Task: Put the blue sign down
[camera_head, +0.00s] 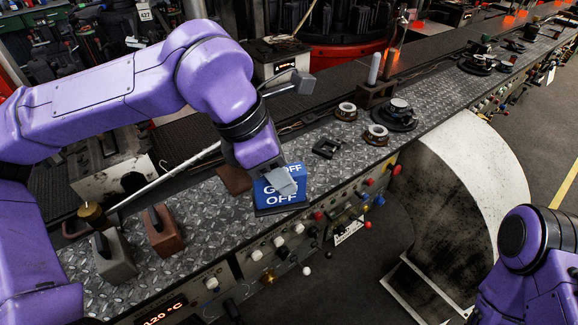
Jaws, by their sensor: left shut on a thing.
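The blue sign (287,195), a small block with white lettering that reads "OFF", is near the front edge of the diamond-plate bench (205,232). My left gripper (279,181) comes down over it from the upper left and is shut on it, with a grey finger across its face. The sign looks upright; I cannot tell whether its base touches the bench. My right arm shows at the lower right, but its gripper is out of view.
Two weights with handles, grey (114,256) and reddish-brown (163,232), stand left on the bench. A dark bracket (327,147) and metal rings (376,135) lie to the right. Knobs (299,228) line the front panel. A large pale drum (465,190) stands beside the bench.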

